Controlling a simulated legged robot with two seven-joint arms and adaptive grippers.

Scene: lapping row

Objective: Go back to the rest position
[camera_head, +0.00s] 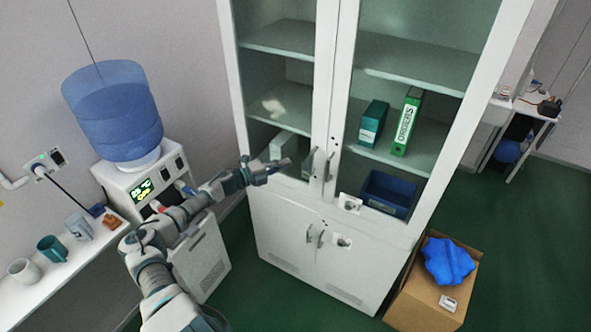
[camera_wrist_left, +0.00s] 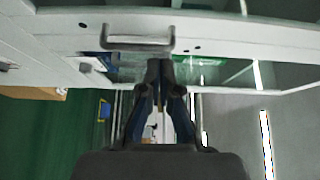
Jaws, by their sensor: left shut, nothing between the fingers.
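My left gripper (camera_head: 279,166) is shut and empty at the end of the arm that comes in from the left. In the head view it shows in front of the left glass door of the white cabinet (camera_head: 284,228), left of the upper door handles (camera_head: 309,163). In the left wrist view the closed fingers (camera_wrist_left: 166,72) point at the cabinet front, and a grey bar handle (camera_wrist_left: 125,42) lies just beyond and left of the tips. I cannot tell whether the fingers touch it. My right gripper is not in view.
A water dispenser (camera_head: 137,187) with a blue bottle (camera_head: 112,110) stands left of the cabinet. A shelf with mugs (camera_head: 53,249) is at far left. A cardboard box (camera_head: 412,312) with a blue cloth (camera_head: 447,261) stands at right. Green floor (camera_head: 540,220) is free at right.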

